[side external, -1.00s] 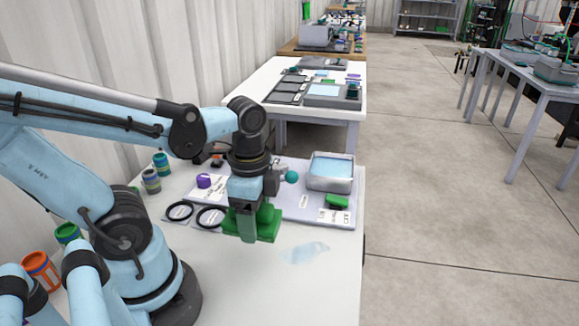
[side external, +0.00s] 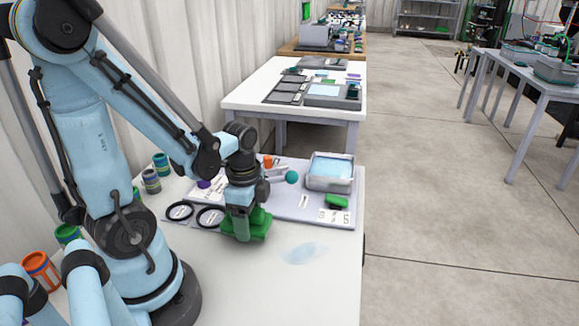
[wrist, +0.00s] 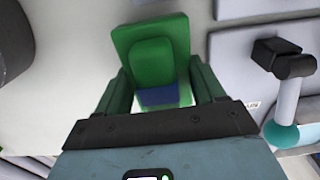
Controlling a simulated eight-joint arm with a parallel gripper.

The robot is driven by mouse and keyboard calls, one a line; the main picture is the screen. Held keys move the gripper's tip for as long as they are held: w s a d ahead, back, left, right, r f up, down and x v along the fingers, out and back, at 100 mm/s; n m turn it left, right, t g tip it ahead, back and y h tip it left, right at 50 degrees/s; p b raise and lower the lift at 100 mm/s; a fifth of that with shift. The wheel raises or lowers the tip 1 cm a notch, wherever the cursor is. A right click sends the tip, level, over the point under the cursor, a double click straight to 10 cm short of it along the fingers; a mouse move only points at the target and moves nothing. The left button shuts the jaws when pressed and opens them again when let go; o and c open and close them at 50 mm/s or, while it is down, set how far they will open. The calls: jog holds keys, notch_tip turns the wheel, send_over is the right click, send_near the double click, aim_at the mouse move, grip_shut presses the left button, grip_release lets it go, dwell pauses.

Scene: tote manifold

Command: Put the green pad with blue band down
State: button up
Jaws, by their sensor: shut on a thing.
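The green pad with blue band (side external: 262,224) is between the green fingers of my gripper (side external: 245,232) in the side view, near the front edge of the grey board. In the wrist view the pad (wrist: 150,38) lies flat between the two fingers (wrist: 160,88), with its dark blue band (wrist: 158,97) showing near the palm. My gripper is shut on the pad. Whether the pad's underside touches the surface is hard to tell. The fingers hide part of the pad in the side view.
The grey board (side external: 290,206) carries a grey tub with pale blue contents (side external: 330,172), a small green block (side external: 337,201) and a teal ball (side external: 291,177). Two black rings (side external: 179,211) lie left of my gripper. A bluish wet-looking patch (side external: 304,252) marks the otherwise clear white tabletop (side external: 300,295).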

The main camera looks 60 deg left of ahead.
jog(key=shift+f, duration=0.7)
jog(key=o, duration=1)
jog(key=shift+f, duration=0.1)
jog(key=shift+r, duration=6.05)
jog(key=w+d+r+n+t, duration=0.1)
jog(key=w+d+n+t, duration=0.5)
jog(key=n, duration=0.3)
jog(key=shift+w+d+r+t, duration=0.35)
jog(key=shift+d+t, duration=0.25)
jog(key=shift+d, duration=0.25)
